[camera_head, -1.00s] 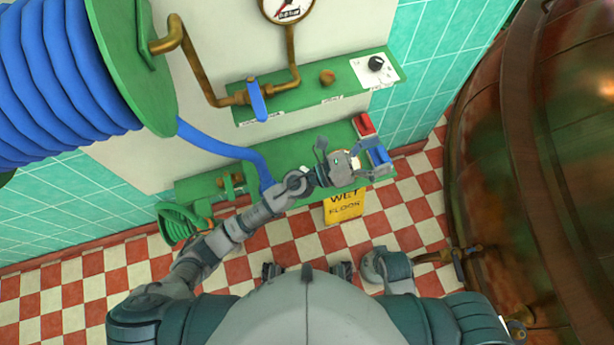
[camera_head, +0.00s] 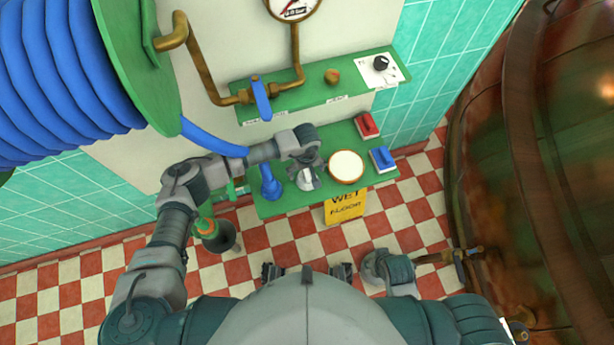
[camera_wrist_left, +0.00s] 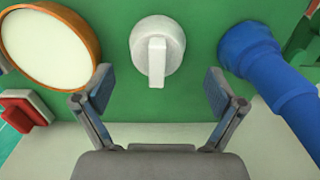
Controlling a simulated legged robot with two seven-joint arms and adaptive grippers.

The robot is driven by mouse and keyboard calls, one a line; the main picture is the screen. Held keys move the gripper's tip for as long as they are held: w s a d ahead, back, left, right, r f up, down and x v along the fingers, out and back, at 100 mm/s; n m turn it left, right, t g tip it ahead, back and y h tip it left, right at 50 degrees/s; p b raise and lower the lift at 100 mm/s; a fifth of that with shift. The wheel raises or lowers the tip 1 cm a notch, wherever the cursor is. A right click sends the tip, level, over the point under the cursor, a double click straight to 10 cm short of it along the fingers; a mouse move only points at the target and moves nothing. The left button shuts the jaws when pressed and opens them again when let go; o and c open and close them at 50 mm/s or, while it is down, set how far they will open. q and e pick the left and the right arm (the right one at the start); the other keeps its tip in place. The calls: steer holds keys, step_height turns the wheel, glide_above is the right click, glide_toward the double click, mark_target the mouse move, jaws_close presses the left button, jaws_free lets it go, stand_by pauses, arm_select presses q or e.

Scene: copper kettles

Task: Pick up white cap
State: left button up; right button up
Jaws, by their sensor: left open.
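The white cap (camera_wrist_left: 157,45), round with a raised straight grip bar, is on the green panel in the left wrist view. In the head view the cap (camera_head: 306,181) shows partly, just below my left gripper (camera_head: 308,168). In the left wrist view my left gripper (camera_wrist_left: 159,92) is open, one finger on each side of the cap's bar line. The fingertips look short of the cap with nothing between them; the exact gap is unclear. My right gripper does not show; only parts of that arm do.
A round white disc with an orange-brown rim (camera_head: 346,167) sits right of the cap on the green panel (camera_head: 284,207). A blue hose end (camera_head: 270,184) is close on its left. Red (camera_head: 367,125) and blue (camera_head: 382,158) switches are farther right. A yellow sign (camera_head: 345,206) stands below.

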mark_target(307, 177)
arm_select(q)
steer(key=shift+f, duration=0.4)
steer(key=f, duration=0.2)
steer(key=f+b, duration=0.1)
steer(key=f, duration=0.1)
steer(key=shift+w+d+f, duration=0.15)
steer(key=shift+d+f, duration=0.05)
steer(key=shift+f, duration=0.05)
steer(key=shift+d+f, duration=0.15)
steer(key=shift+f, duration=0.15)
steer(key=shift+r, duration=0.1)
steer(key=shift+c, duration=0.7)
steer(key=shift+a, duration=0.3)
steer(key=c, duration=0.8)
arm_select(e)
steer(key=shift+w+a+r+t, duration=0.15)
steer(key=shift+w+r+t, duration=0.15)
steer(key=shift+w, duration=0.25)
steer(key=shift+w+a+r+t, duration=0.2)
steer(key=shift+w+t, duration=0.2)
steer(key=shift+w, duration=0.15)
